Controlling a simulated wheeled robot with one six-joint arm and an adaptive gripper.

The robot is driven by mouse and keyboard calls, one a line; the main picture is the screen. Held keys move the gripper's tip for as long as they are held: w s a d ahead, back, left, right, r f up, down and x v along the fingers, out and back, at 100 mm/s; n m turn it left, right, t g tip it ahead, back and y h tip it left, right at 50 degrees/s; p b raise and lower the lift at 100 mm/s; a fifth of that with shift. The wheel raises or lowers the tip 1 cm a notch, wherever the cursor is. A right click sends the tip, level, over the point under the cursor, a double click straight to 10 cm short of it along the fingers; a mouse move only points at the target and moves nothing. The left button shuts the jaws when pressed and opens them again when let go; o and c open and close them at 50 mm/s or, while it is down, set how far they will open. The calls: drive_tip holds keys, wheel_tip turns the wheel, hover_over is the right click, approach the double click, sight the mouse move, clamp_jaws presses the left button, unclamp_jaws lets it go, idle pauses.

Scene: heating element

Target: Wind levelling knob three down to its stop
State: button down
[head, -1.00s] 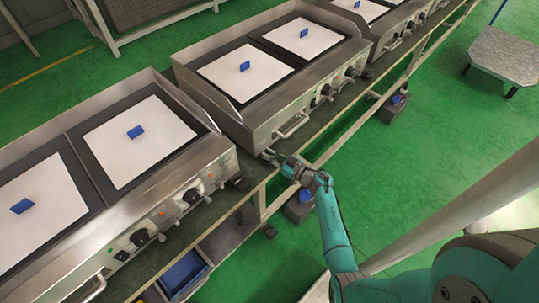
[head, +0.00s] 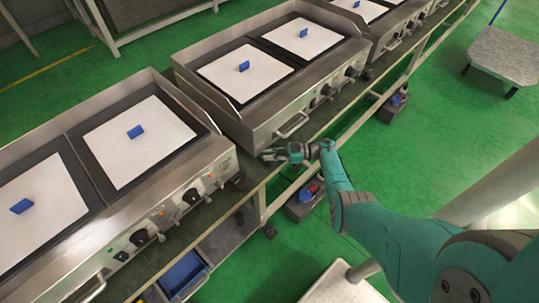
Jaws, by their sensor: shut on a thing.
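My gripper (head: 271,155) is at the near left bottom corner of the middle griddle (head: 262,128), just above the bench's front edge. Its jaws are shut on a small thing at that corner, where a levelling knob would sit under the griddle. The knob itself is hidden by the fingers and too small to make out. Its number and height cannot be read. The wrist now lies nearly level, reaching in from the right.
The left griddle (head: 205,160) stands close by on the same bench (head: 225,208), with a dark foot (head: 237,183) at its near corner. A blue bin (head: 184,274) sits on the lower shelf. Green floor (head: 420,150) is free at right.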

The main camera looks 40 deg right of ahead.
drive_tip(key=shift+n+g+y, duration=0.4)
drive_tip(key=shift+n+g, duration=0.1)
drive_tip(key=shift+g, duration=0.1)
drive_tip(key=c, duration=1.2)
unclamp_jaws()
drive_tip(key=shift+o, duration=0.2)
drive_tip(key=shift+r, duration=0.15)
drive_tip(key=shift+r, duration=4.85)
